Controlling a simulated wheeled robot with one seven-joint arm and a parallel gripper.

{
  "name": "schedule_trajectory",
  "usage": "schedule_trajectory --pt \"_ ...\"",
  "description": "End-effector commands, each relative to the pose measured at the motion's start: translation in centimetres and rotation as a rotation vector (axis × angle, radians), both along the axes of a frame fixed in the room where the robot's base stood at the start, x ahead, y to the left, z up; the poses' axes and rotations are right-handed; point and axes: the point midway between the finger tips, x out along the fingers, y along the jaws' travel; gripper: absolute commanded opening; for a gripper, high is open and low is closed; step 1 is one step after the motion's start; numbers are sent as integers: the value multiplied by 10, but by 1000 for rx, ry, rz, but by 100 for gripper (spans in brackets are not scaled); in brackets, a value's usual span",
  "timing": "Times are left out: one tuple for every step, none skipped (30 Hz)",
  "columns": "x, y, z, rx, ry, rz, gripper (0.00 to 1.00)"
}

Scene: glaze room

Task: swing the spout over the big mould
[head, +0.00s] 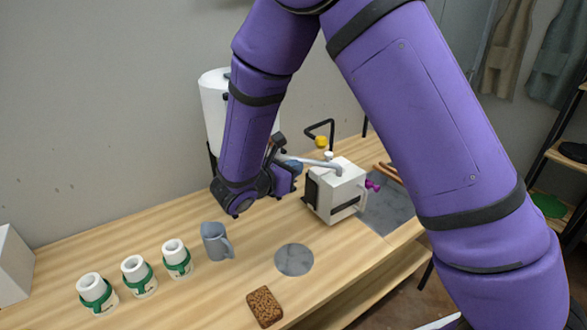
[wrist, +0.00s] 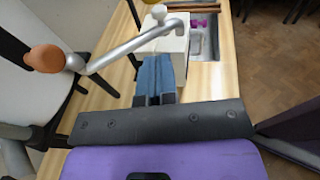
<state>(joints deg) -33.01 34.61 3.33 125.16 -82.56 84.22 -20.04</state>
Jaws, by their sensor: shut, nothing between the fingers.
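The spout is a grey bent pipe (head: 315,162) that reaches from beside the white tank (head: 212,105) to above the big mould (head: 340,190), a white block with dark fittings. Its outer end bends down over the mould's top in the head view. In the wrist view the spout (wrist: 115,52) runs from an orange-brown knob (wrist: 45,58) at left to above the mould (wrist: 175,45). My gripper (wrist: 157,62) is shut and empty, its blue fingertips close beside the spout on the near side. I cannot tell whether they touch it. In the head view my arm partly hides the tank.
Several items stand on the wooden bench: small white moulds with green bands (head: 135,272), a grey jug (head: 215,240), a round grey slab (head: 294,259) and a brown sponge (head: 264,306). A black bent rod (head: 320,124) rises behind the big mould.

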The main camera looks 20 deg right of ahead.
Motion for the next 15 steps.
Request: schedule_trajectory --pt "5 -10 -2 -1 0 -4 0" --pt "8 -15 -3 -1 0 -5 0" --pt "12 -21 -4 -1 0 -4 0" --pt "14 -26 -5 -1 0 -4 0" --pt "17 -31 -6 -1 0 -5 0" --pt "21 -37 -7 -2 1 -3 0" --pt "24 -42 -8 -2 1 -4 0" --pt "27 -46 -9 -2 1 -4 0" --pt "30 -52 -11 -1 2 -3 0" --pt "33 -57 -12 -1 2 -3 0" --pt "35 -61 -12 -2 2 -3 0" --pt "39 -66 -13 -2 2 -3 0" --pt "41 -70 -14 -2 2 -3 0" --pt "43 -73 -15 -2 2 -3 0" --pt "45 -77 -15 -2 1 -2 0"
